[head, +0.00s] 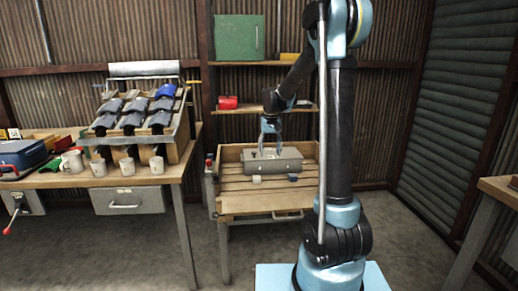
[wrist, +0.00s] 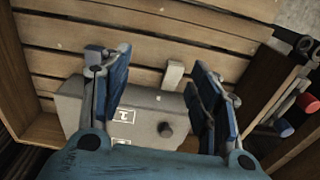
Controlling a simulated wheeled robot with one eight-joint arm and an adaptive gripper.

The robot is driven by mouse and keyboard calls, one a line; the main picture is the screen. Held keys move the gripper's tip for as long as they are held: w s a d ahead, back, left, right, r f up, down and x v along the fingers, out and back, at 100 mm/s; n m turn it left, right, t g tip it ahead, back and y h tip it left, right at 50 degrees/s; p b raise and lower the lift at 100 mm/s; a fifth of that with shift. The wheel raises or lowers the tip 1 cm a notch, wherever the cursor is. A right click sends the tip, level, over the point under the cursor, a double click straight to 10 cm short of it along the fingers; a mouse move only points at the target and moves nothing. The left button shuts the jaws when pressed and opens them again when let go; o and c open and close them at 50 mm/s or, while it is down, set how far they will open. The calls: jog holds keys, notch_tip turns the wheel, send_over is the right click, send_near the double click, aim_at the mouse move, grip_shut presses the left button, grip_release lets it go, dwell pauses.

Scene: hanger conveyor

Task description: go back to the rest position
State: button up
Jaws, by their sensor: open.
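My gripper (head: 269,141) hangs over a slatted wooden table with raised sides (head: 230,203). In the wrist view my gripper (wrist: 157,82) has its two blue fingers wide apart, with nothing held between them. A grey metal box (head: 285,167) lies on the slats below it. In the wrist view the grey box (wrist: 146,122) shows a dark knob and white labels beneath the fingers. How far the fingertips are above the box is hard to tell.
To the left, a workbench (head: 160,178) bears white mugs (head: 127,167), a blue case (head: 22,156) and a tilted rack of dark pieces (head: 133,112). Shelves behind hold a green box (head: 239,38) and a red item (head: 228,103).

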jog(key=s+d+r, duration=0.1)
jog(key=s+d, duration=0.2)
jog(key=s, duration=0.4)
jog(key=s+d+r+t, duration=0.1)
jog(key=s+d, duration=0.2)
jog(key=s, duration=0.4)
jog(key=s+d+r, duration=0.2)
jog(key=s+d, duration=0.2)
jog(key=s, duration=0.3)
jog(key=s+d+f, duration=0.2)
jog(key=s+f, duration=0.3)
jog(key=s, duration=0.3)
jog(key=s+d+f, duration=0.2)
jog(key=s+f, duration=0.3)
jog(key=s, duration=0.4)
jog(key=shift+s+m+t, duration=0.15)
jog(key=shift+m+t, duration=0.25)
jog(key=shift+w+f, duration=0.15)
jog(key=shift+w, duration=0.3)
jog(key=shift+c, duration=0.2)
